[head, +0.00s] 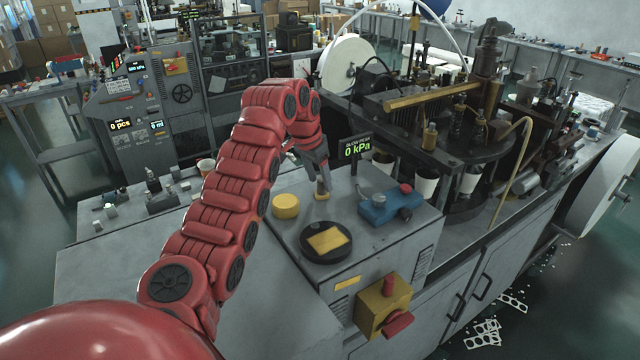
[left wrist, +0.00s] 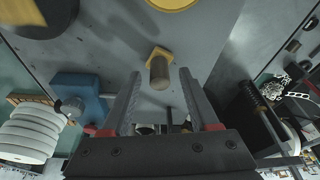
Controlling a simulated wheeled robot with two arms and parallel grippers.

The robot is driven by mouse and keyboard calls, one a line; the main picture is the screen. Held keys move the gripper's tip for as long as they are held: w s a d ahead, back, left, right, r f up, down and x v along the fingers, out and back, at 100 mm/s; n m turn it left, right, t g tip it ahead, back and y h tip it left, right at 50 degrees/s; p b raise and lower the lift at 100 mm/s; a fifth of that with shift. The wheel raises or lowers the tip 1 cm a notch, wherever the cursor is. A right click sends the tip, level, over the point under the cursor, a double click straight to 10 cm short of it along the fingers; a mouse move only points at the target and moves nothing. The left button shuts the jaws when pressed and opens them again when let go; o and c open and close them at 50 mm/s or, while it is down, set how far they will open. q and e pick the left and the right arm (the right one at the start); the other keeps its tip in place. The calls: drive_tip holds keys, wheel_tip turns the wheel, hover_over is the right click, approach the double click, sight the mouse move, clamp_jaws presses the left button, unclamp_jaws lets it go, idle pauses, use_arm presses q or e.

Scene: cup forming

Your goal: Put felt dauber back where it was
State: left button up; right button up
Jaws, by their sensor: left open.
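The felt dauber, a small brown handle on a yellowish foot (head: 322,194), stands on the grey cabinet top between a yellow disc and a blue device. It also shows in the left wrist view (left wrist: 159,72), its handle end toward the camera. My left gripper (head: 321,178) points down just above the dauber in the head view. In the left wrist view, its jaws (left wrist: 160,76) are open and apart, with the dauber's handle lined up between the fingertips. Neither finger visibly touches it. My right gripper is in no view.
On the same top are the yellow disc (head: 285,206), a black round dish (head: 312,248) with a yellow square, and the blue device (head: 388,207). A display reading 0 kPa (head: 356,148) stands behind. The cup machine (head: 470,150) rises at the right.

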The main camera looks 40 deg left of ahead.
use_arm(q)
drive_tip(key=p+v, duration=0.2)
drive_tip(key=v, duration=0.8)
drive_tip(key=shift+r, duration=0.3)
drive_tip(key=shift+s, duration=0.1)
drive_tip(key=shift+f, duration=0.1)
